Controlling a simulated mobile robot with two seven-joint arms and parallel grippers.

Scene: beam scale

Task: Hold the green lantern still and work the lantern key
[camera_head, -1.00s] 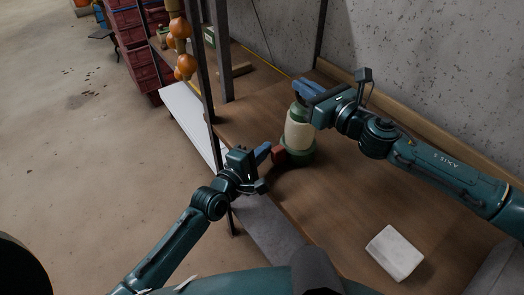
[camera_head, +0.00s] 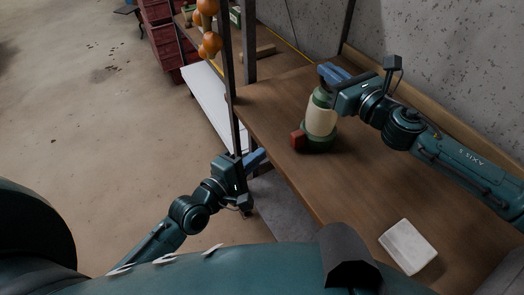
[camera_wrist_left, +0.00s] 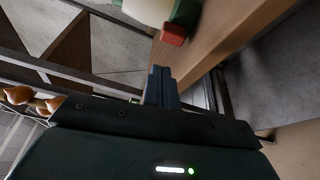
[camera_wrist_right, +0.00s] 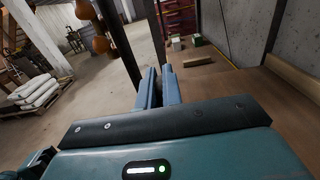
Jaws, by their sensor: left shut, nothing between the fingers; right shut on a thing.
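The green lantern (camera_head: 322,121) stands upright on the wooden workbench, with a cream body and green top and base. The lantern key (camera_head: 297,140) looks like a red block at the left of its base. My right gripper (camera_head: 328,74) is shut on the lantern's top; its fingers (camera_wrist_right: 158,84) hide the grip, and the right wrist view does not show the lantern. My left gripper (camera_head: 257,158) is shut and empty, off the bench edge and apart from the key. The left wrist view shows its fingers (camera_wrist_left: 160,82) below the key (camera_wrist_left: 173,34).
The wooden workbench (camera_head: 345,178) is mostly bare. A white block (camera_head: 408,246) lies near its front right. A dark upright post (camera_head: 234,100) stands close to my left gripper. Orange round things (camera_head: 209,43) hang at the back left. A concrete wall (camera_head: 430,60) runs behind.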

